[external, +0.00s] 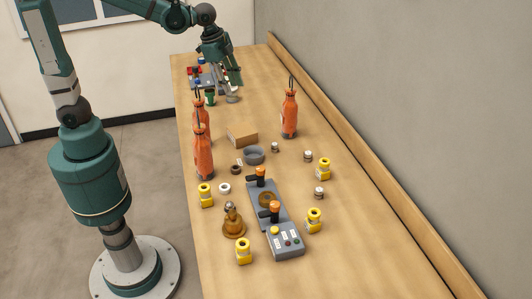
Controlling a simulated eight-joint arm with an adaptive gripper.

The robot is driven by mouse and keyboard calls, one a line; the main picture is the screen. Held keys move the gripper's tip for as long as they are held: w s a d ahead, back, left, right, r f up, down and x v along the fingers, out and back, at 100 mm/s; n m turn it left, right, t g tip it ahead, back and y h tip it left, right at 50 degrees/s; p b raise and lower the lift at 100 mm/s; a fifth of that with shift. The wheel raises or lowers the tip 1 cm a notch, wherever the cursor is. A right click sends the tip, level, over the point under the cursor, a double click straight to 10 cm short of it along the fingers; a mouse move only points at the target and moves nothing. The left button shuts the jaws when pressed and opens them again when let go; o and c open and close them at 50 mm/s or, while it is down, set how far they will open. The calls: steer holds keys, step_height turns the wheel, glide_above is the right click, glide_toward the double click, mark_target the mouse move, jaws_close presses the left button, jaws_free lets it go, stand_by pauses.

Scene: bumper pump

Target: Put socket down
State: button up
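My gripper (234,85) points down at the far part of the table, small in the external view. Right below its fingertips is a small grey-beige round piece (231,98), at or near the tabletop. I cannot tell whether this piece is the socket, or whether the fingers touch or hold it. A small green cylinder (210,99) stands just left of it. The finger gap is too small to make out.
Behind the gripper lies a grey rack with red and blue parts (200,75). Orange bottles (289,114), a cardboard box (242,134), a grey bowl (254,155), yellow fittings (324,169) and a grey control box (285,241) stand nearer. The right tabletop is mostly clear beside a raised ledge.

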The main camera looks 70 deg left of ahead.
steer(key=s+a+r+n+t, duration=0.1)
steer(key=s+n, duration=0.3)
steer(key=s, duration=0.7)
steer(key=s+a+r+n+t, duration=0.1)
steer(key=s+a+n+t, duration=0.2)
steer(key=s, duration=0.8)
steer(key=shift+s+n, duration=0.3)
steer(key=shift+n, duration=0.4)
steer(key=shift+o, duration=0.6)
steer(key=shift+a, duration=0.1)
